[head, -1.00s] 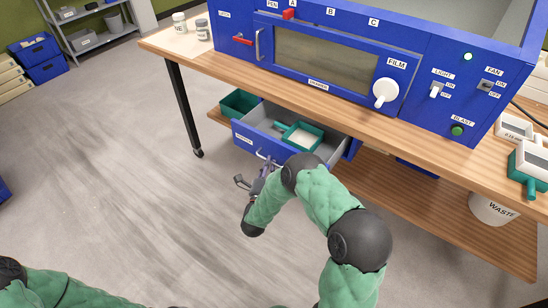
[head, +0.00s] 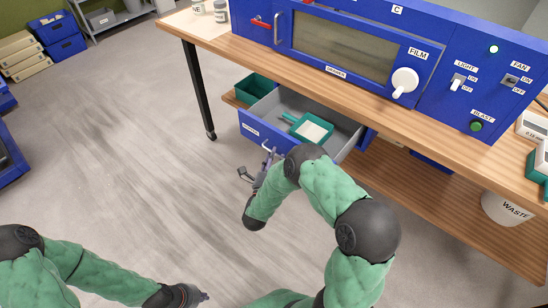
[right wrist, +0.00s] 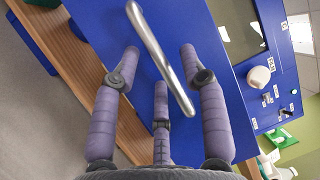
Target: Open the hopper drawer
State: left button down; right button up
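The hopper drawer (head: 262,131) is a blue-fronted drawer with a grey inside, under the bench top. It stands pulled well out. A small white label on its front is too small to read. Its metal bar handle (head: 269,158) also shows large in the right wrist view (right wrist: 160,55). My right gripper (head: 257,176) is at the handle. In the right wrist view its fingers (right wrist: 160,62) are spread, with the bar running between them. Whether they touch it is unclear. My left gripper (head: 198,298) is low in the head view, away from the drawer; its fingers are too small to judge.
A green scoop-like tray with white contents (head: 312,129) lies in the drawer. A green bin (head: 256,88) stands beside it on the lower shelf. The blue cabinet (head: 440,70) stands on the wooden bench (head: 370,105). A waste bucket (head: 505,209) is at right.

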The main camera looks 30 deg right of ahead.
jog(key=v, duration=1.2)
jog(key=shift+s, duration=0.1)
dwell(0.4)
jog(key=w+a+f+n+g+y+p, duration=0.2)
jog(key=a+f+n+g+y, duration=0.3)
jog(key=f+n+y, duration=0.75)
jog(key=s+a+f+n+g+y, duration=0.1)
jog(key=s+a+n+g+y, duration=0.1)
jog(key=s, duration=0.4)
jog(key=s+a+f+n+g+y+p, duration=0.1)
jog(key=s+a+n+g, duration=0.2)
jog(key=s+n+g, duration=0.1)
jog(key=s+a+f+n+g+y, duration=0.1)
jog(key=s+a+n+g+y, duration=0.1)
jog(key=s+n, duration=0.3)
jog(key=s+a, duration=0.1)
jog(key=s, duration=0.3)
jog(key=shift+g+y, duration=0.35)
jog(key=shift+g, duration=0.05)
